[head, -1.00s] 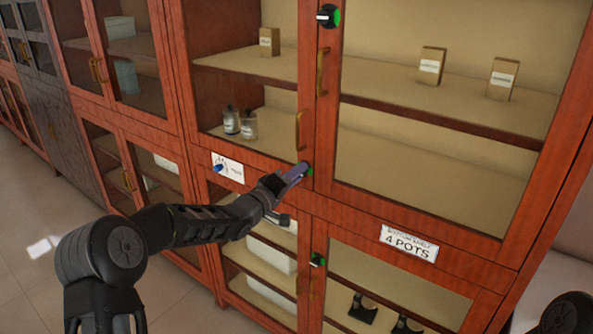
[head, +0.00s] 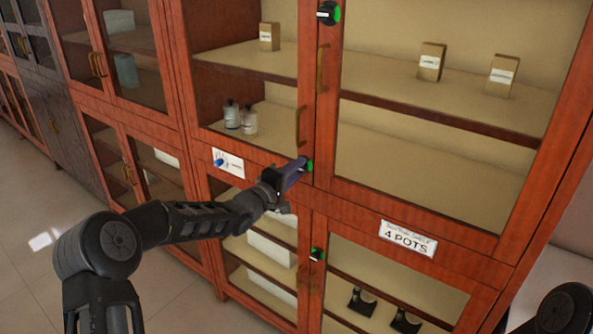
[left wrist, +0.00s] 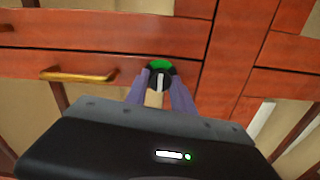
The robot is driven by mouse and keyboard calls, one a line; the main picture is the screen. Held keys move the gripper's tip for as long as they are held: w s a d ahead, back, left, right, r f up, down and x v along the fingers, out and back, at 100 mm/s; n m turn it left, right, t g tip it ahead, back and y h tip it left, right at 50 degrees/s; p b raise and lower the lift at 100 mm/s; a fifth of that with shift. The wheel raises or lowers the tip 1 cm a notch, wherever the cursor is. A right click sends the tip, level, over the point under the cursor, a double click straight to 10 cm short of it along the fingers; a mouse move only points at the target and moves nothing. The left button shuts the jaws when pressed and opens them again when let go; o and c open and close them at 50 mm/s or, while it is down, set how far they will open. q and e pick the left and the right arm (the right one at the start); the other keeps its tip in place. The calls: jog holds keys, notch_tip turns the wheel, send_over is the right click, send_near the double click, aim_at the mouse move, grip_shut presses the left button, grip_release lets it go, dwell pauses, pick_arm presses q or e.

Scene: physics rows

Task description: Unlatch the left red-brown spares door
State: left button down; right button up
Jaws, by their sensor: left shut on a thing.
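The upper left red-brown glass door (head: 250,150) is closed, with a brass handle (head: 299,128) near its right edge. A round latch with a green disc (head: 309,165) sits at its lower right corner. In the left wrist view the latch shows a black knob (left wrist: 160,80) with a white line pointing up the picture, under a green arc. My left gripper (head: 297,170) has its purple fingers on either side of this knob, shut on it; the fingers also show in the left wrist view (left wrist: 160,94). My right gripper is not in view.
The right door has a black knob on a green disc (head: 328,13) at its upper left. Another green latch (head: 317,254) is on the lower doors. Signs show a blue knob picture (head: 228,163) and "4 POTS" (head: 408,238). Bottles (head: 240,117) and boxes stand behind glass. Floor at left is clear.

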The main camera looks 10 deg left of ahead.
pick_arm(q)
jog(key=c, duration=1.1)
grip_release()
jog(key=shift+s, duration=0.1)
jog(key=b+v, duration=0.2)
jog(key=v, duration=0.5)
jog(key=shift+s+a, duration=0.1)
jog(key=shift+s, duration=0.2)
